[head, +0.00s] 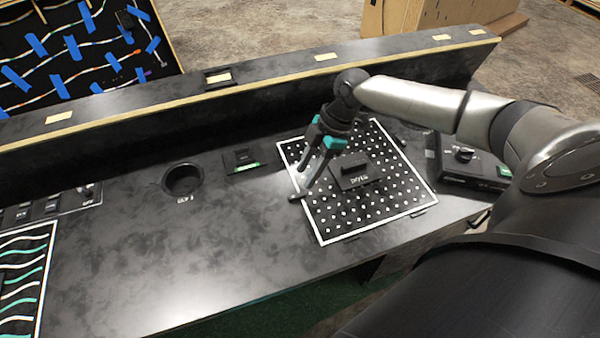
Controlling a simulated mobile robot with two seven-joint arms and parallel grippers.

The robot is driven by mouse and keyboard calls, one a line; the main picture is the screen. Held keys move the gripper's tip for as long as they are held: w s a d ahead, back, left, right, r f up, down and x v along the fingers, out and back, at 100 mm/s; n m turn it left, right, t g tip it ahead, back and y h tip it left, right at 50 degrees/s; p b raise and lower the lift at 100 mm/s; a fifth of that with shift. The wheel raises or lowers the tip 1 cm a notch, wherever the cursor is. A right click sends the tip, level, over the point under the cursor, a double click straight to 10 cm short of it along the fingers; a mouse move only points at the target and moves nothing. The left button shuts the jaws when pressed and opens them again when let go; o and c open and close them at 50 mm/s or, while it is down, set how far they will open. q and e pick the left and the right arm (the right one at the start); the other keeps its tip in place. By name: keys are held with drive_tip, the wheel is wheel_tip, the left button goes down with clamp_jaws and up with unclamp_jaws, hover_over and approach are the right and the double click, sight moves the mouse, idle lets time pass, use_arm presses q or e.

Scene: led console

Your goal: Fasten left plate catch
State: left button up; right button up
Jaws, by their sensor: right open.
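The plate (345,218) is a black panel with rows of white dots and a white border, lying flat on the dark console. A block with a raised grip (357,175) sits in its middle. A small dark bar (297,195) at the plate's left edge looks like the left catch; I cannot tell whether it is fastened. My left gripper is out of view.
A round dark cup recess (183,180) and a small unit with a green strip (243,162) lie left of the plate. A black box with a knob (465,160) stands to its right. A raised ledge (270,85) runs behind.

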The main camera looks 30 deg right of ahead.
drive_tip(key=p+v, duration=0.1)
drive_tip(key=v, duration=0.7)
drive_tip(key=shift+r, duration=0.25)
drive_tip(key=shift+f, duration=0.1)
